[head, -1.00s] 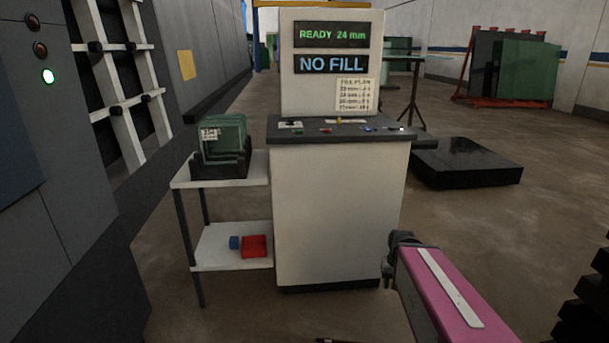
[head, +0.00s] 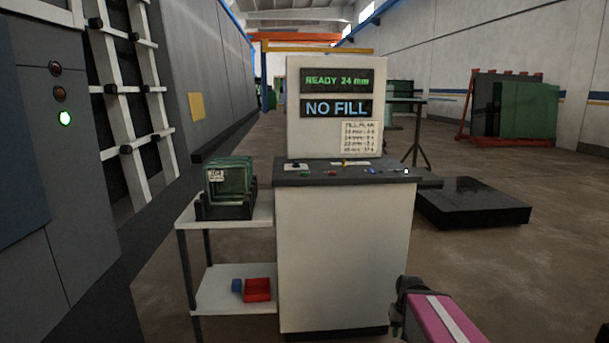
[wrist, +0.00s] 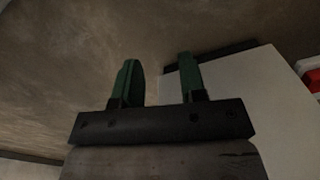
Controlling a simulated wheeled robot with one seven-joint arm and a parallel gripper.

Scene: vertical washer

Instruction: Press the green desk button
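The small green button (head: 305,174) sits on the dark sloped top of the white desk (head: 340,255), near its left front edge. A red button (head: 332,173) lies just right of it. My arm shows at the lower right of the head view, in front of the desk's right side and below its top; the fingers are not clear there. In the wrist view my gripper (wrist: 157,80) has two green fingers spread apart with nothing between them. The pale desk side (wrist: 225,115) shows behind the right finger. The green button is not in the wrist view.
A two-shelf cart (head: 183,228) with a dark rack of green glass panes (head: 231,178) stands left of the desk. Its lower shelf holds a red bin (head: 257,290). A low black platform (head: 472,205) lies to the right. A grey machine (head: 75,230) stands at far left.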

